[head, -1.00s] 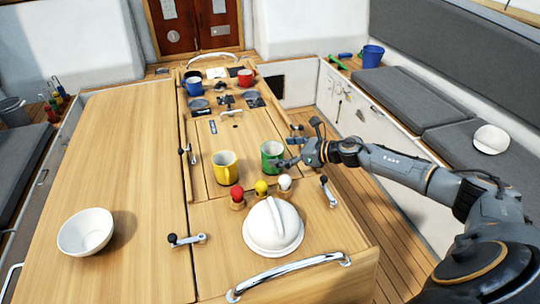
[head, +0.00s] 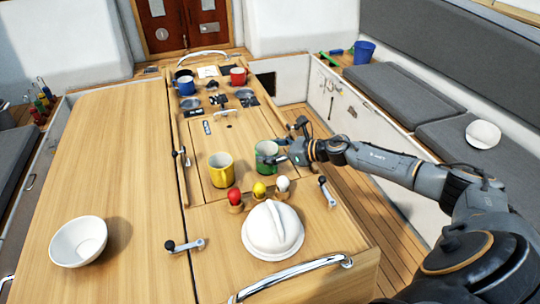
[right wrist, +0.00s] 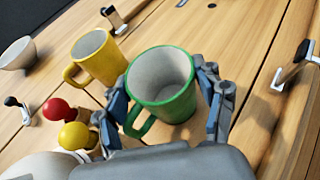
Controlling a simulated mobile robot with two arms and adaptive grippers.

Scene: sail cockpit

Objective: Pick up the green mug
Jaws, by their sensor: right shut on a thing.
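The green mug (head: 266,155) stands upright near the middle of the wooden table, just right of the yellow mug (head: 221,170). My right gripper (head: 277,153) reaches it from the right. In the right wrist view the green mug (right wrist: 163,88) sits between the two fingers of my right gripper (right wrist: 168,100), which are shut on its sides. Its handle points toward the lower left there. The inside that shows looks empty. I cannot tell whether its base touches the table. My left gripper is not in view.
Red, yellow and white knobs in egg-cup-like holders (head: 259,192) stand close in front of the mugs, before a white domed object (head: 272,231). A white bowl (head: 78,241) is at left. Blue (head: 185,82) and red (head: 238,76) mugs stand at the back. The left tabletop is mostly clear.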

